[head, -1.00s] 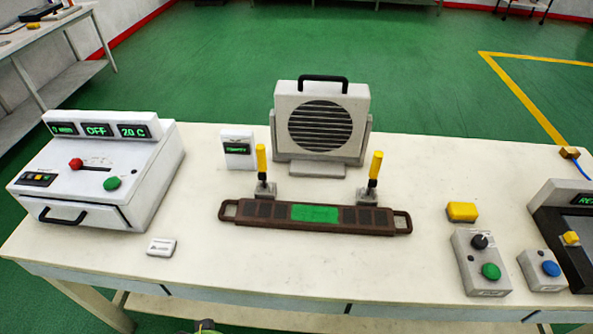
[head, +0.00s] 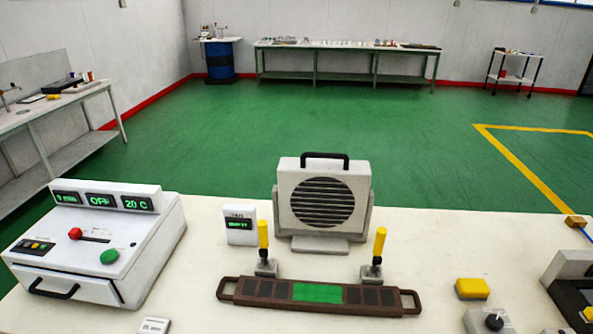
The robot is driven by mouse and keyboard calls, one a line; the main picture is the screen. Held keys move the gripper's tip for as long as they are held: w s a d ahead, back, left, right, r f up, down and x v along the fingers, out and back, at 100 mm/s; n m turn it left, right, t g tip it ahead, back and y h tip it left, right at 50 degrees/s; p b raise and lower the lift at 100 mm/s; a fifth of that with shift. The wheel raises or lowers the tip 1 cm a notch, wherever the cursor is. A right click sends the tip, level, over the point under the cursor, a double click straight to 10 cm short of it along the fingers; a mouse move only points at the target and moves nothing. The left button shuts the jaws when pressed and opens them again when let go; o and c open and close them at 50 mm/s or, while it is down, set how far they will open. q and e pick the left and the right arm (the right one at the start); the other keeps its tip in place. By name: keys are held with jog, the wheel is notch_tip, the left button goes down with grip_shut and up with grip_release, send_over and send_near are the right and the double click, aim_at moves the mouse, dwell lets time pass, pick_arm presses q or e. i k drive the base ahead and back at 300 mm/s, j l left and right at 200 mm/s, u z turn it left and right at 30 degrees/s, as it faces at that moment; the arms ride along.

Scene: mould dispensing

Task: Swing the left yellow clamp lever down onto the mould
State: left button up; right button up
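The mould (head: 353,296) is a long brown bar with handles at both ends and a green panel (head: 318,292) in its middle. It lies on the table in front of the fan unit. The left yellow clamp lever (head: 263,234) stands upright on its grey base (head: 266,268) at the mould's back edge. The right yellow clamp lever (head: 379,241) also stands upright on its base (head: 371,273). Neither of my grippers shows in the head view, and nothing touches the levers.
The white fan unit (head: 288,203) stands close behind the mould. A small display box (head: 240,239) is left of it. A white machine (head: 150,232) fills the left side. A yellow block (head: 472,288), a button box (head: 488,320) and a dark device (head: 570,285) are at right. White tabletop (head: 430,240) is free between.

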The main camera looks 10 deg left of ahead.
aim_at(262, 228)
jog(key=j, duration=0.6)
jog(key=i+j, duration=0.1)
jog(key=j, duration=0.55)
